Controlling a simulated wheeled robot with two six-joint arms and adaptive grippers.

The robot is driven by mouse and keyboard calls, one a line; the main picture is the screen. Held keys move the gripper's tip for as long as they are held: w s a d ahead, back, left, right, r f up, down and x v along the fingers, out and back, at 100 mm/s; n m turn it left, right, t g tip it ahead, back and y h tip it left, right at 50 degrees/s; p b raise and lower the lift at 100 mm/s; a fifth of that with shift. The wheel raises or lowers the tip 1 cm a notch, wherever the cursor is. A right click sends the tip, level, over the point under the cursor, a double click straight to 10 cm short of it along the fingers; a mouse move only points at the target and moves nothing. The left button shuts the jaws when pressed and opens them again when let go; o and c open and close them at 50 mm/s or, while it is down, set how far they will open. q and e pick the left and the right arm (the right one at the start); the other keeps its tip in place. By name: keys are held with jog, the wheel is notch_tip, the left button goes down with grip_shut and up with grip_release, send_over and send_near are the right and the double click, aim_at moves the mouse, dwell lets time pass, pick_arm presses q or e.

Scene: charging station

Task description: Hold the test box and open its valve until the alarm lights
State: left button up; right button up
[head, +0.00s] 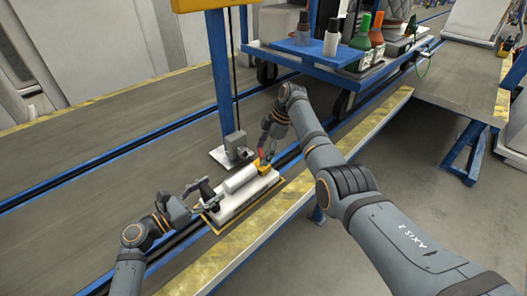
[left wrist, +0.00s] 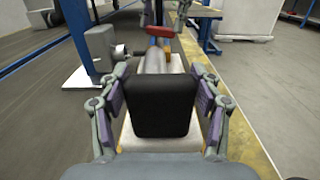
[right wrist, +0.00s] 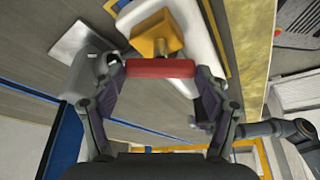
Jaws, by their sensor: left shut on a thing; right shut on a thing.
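The test box is a white base (head: 238,208) with a white cylinder (head: 240,179) on top, lying on the walkway by the yellow-striped edge. My left gripper (head: 205,192) is shut on its black grip block (left wrist: 162,105) at the near end. At the far end is an orange-yellow valve body (right wrist: 155,40) with a red valve handle (right wrist: 160,68). My right gripper (right wrist: 157,85) is shut on that red handle, which lies crosswise between its fingers. The handle also shows in the left wrist view (left wrist: 160,31). I see no lit alarm lamp.
A grey box on a plate (head: 236,146) stands just behind the test box, beside a blue post (head: 220,75). A blue cart (head: 330,55) with bottles stands further back. Open walkway lies to the left (head: 100,150).

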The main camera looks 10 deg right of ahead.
jog(key=m+t, duration=0.1)
jog(key=m, duration=0.1)
jog(key=m+t, duration=0.1)
jog(key=m, duration=0.2)
jog(key=shift+s, duration=0.15)
jog(key=m+t+h, duration=0.1)
jog(key=m, duration=0.5)
jog(key=shift+s+a+t+h, duration=0.1)
jog(key=shift+t+h, duration=0.3)
jog(key=o, duration=1.2)
jog(key=shift+c, duration=0.2)
pick_arm(q)
jog(key=o, duration=1.5)
pick_arm(e)
jog(key=v, duration=0.7)
jog(key=shift+r, duration=0.2)
